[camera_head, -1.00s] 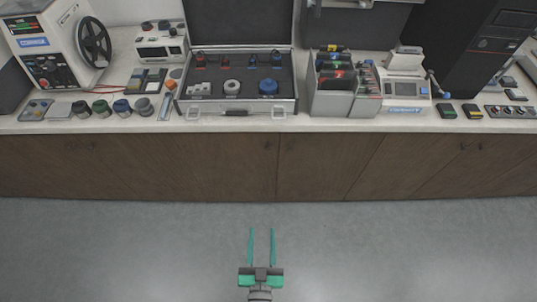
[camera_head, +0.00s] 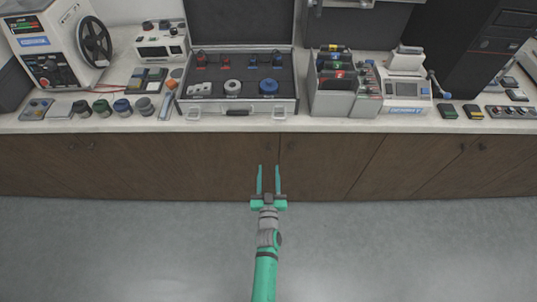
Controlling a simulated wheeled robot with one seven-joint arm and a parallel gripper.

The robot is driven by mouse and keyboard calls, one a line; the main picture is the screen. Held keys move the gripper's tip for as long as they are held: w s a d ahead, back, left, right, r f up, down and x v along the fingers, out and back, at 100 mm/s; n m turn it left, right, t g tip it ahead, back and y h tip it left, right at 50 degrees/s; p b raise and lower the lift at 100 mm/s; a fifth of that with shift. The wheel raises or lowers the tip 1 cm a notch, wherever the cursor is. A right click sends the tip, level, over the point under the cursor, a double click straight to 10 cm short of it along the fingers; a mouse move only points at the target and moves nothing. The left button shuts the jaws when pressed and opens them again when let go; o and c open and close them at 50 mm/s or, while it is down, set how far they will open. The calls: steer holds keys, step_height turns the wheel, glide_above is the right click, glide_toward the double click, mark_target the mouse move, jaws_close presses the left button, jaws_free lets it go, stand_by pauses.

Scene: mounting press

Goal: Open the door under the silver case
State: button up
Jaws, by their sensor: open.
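The silver case (camera_head: 237,110) lies open on the white counter, its dark lid raised at the back and parts in its dark insert. Below it is a brown wooden cabinet door (camera_head: 225,165), with a small dark knob near its upper right corner (camera_head: 267,145). A seam separates it from the door to the right (camera_head: 320,165), which has a knob near its upper left. Both doors look shut. My gripper (camera_head: 268,168) is open and empty, its two green fingers pointing at the cabinet, just below the knob in the picture. I see no contact with the knob.
The counter (camera_head: 300,122) overhangs the doors and carries a white machine with a wheel (camera_head: 60,45), a grey bin of coloured items (camera_head: 333,95) and a white device with a screen (camera_head: 405,92). The grey floor (camera_head: 120,250) before the cabinet is clear.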

mark_target(269, 150)
steer(key=w, duration=0.8)
steer(key=shift+w, duration=0.25)
jaws_close()
